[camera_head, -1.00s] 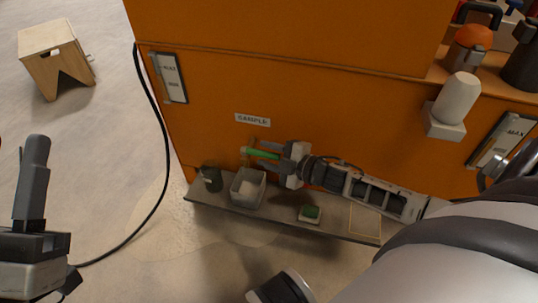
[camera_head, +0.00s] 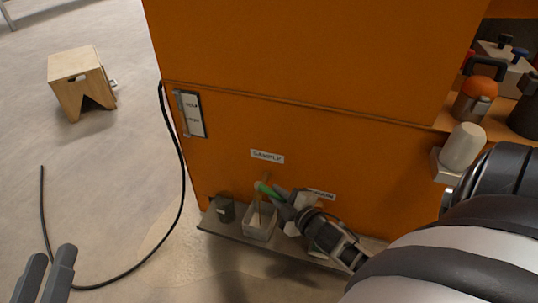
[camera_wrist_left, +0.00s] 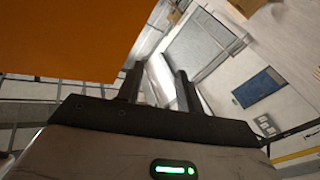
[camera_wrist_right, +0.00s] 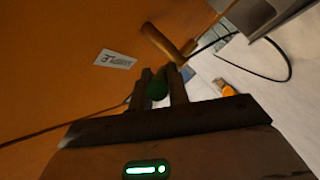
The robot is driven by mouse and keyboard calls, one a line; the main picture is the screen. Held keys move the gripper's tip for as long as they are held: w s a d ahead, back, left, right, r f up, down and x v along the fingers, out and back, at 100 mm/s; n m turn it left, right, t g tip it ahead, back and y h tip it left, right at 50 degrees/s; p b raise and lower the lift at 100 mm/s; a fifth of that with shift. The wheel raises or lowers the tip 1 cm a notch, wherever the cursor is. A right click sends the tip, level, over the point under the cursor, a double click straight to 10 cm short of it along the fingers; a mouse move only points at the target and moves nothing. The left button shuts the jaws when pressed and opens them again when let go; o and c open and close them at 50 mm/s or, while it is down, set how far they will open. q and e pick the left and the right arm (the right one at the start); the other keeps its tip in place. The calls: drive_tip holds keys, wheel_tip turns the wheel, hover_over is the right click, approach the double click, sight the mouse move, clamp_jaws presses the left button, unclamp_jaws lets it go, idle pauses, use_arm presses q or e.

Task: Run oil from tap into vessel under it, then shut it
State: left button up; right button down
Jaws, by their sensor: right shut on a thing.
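The brass tap (camera_wrist_right: 163,45) sticks out of the orange cabinet below the SAMPLE label; it also shows in the head view (camera_head: 265,177). Its green handle (camera_wrist_right: 157,88) is between the fingers of my right gripper (camera_wrist_right: 160,86), which is shut on it. In the head view the handle (camera_head: 262,187) slants, and my right gripper (camera_head: 277,194) comes from the lower right. A clear square vessel (camera_head: 260,233) stands on the shelf below the tap. I cannot tell whether oil is running or how much is inside. My left gripper (camera_wrist_left: 158,85) is open and empty, away from the cabinet (camera_head: 50,270).
A dark cup (camera_head: 224,210) stands left of the vessel on the narrow grey shelf (camera_head: 228,233). A black cable (camera_head: 180,170) hangs left of the cabinet. A wooden stool (camera_head: 82,85) is far left. An orange-topped container (camera_head: 477,95) stands on the right ledge.

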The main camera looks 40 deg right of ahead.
drive_tip(key=shift+w+a+r, duration=0.15)
drive_tip(key=c, duration=1.3)
unclamp_jaws()
drive_tip(key=shift+c, duration=0.2)
